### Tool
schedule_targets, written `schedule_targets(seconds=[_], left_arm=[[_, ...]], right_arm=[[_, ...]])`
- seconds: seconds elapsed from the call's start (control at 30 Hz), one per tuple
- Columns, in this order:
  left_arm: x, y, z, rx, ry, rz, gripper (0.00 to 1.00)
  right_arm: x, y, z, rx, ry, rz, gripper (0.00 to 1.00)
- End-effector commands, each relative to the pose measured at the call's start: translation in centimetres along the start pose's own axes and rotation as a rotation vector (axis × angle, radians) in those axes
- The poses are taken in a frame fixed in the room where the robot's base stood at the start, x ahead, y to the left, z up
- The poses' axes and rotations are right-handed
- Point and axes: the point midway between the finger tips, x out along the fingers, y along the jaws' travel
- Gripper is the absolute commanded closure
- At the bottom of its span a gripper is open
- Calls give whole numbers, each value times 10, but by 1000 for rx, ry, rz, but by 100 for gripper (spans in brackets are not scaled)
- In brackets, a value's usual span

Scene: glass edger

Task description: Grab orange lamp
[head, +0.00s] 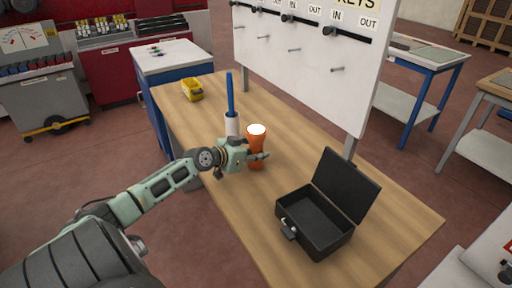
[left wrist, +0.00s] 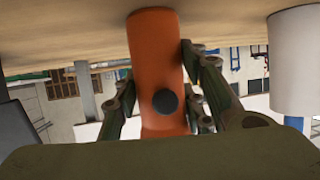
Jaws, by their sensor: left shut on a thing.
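The orange lamp (head: 256,150) stands upright on the wooden table, with a pale, bright top. My left gripper (head: 258,157) reaches it from the left and is shut on it. In the left wrist view the orange lamp (left wrist: 156,70) fills the space between the fingers of my left gripper (left wrist: 160,105), and a round black knob shows on its body. The lamp's lower side is partly hidden by the gripper in the head view. My right gripper is not in view.
On the wooden table (head: 205,112), a white cylinder (head: 232,124) with a blue rod stands close behind the lamp. An open black box (head: 315,222) lies to the right. A yellow bin (head: 192,90) is at the far end. A white key board (head: 300,60) rises along the table's back edge.

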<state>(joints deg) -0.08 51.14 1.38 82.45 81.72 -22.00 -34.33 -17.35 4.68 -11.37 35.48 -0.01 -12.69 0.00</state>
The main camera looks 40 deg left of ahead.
Motion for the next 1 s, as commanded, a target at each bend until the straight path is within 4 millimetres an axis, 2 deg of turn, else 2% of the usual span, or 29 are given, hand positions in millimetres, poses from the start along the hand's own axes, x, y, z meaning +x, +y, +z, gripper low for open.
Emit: schedule_targets(seconds=[0.03, 0.23, 0.57, 0.67, 0.83, 1.0], left_arm=[[0, 0, 0, 0, 0, 0, 76], [0, 0, 0, 0, 0, 0, 93], [-2, -1, -4, 1, 2, -1, 94], [-4, -1, -11, 3, 3, -1, 94], [-16, -2, -39, 8, 5, -1, 94], [-34, 34, -54, 4, 2, 7, 94]], right_arm=[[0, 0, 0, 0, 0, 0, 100], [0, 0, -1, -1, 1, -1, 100], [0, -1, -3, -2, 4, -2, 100], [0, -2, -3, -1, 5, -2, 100], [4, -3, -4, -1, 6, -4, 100], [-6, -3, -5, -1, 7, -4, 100]])
